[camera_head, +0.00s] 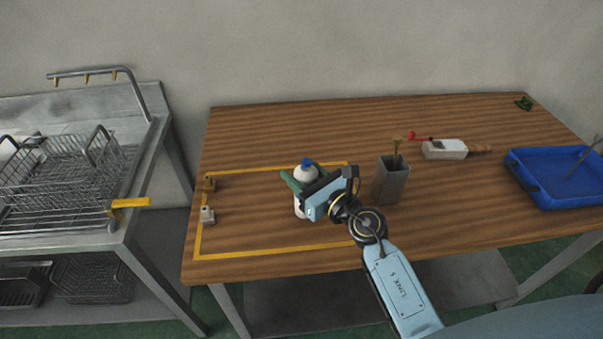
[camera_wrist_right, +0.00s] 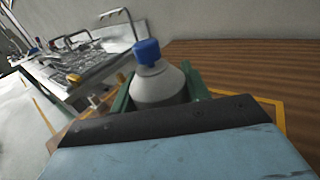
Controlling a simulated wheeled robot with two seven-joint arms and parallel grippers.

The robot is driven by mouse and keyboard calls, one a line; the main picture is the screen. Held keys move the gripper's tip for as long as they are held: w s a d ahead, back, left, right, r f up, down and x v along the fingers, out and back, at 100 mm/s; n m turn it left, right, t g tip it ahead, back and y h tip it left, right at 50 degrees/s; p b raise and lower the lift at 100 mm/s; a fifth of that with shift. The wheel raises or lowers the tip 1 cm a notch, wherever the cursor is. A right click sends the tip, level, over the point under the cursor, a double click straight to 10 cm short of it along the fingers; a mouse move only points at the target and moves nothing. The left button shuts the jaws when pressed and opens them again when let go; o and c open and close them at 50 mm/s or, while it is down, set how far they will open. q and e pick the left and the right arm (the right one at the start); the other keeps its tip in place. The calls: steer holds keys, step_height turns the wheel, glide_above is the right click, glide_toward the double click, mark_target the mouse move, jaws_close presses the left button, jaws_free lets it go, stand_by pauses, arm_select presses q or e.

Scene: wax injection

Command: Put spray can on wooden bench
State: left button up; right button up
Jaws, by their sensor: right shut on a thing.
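The spray can (camera_head: 306,170) is white with a blue cap and stands upright over the wooden bench (camera_head: 260,139), within the yellow taped outline. Its lower body is partly hidden by my right gripper (camera_head: 299,185), so I cannot tell for sure whether its base touches the bench. The right gripper's green fingers are shut around the can's body. In the right wrist view the can (camera_wrist_right: 160,84) is between the green fingers, cap up. My left gripper is not in view.
A grey square holder (camera_head: 390,182) with a tool stands just right of my gripper. Small blocks (camera_head: 207,214) sit at the outline's left edge. A metal sink unit (camera_head: 130,165) with wire baskets is at left.

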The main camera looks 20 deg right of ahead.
steer(key=shift+f, duration=0.15)
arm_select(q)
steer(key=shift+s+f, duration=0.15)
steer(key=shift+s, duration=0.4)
arm_select(e)
steer(key=o, duration=1.1)
steer(key=shift+s+d, duration=0.1)
steer(key=shift+s, duration=0.1)
arm_select(q)
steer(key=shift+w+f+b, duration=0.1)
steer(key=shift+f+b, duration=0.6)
steer(key=shift+b, duration=0.05)
arm_select(e)
steer(key=shift+r+v, duration=0.1)
steer(key=shift+v, duration=2.8)
steer(key=shift+r+v, duration=0.15)
steer(key=shift+v, duration=2.7)
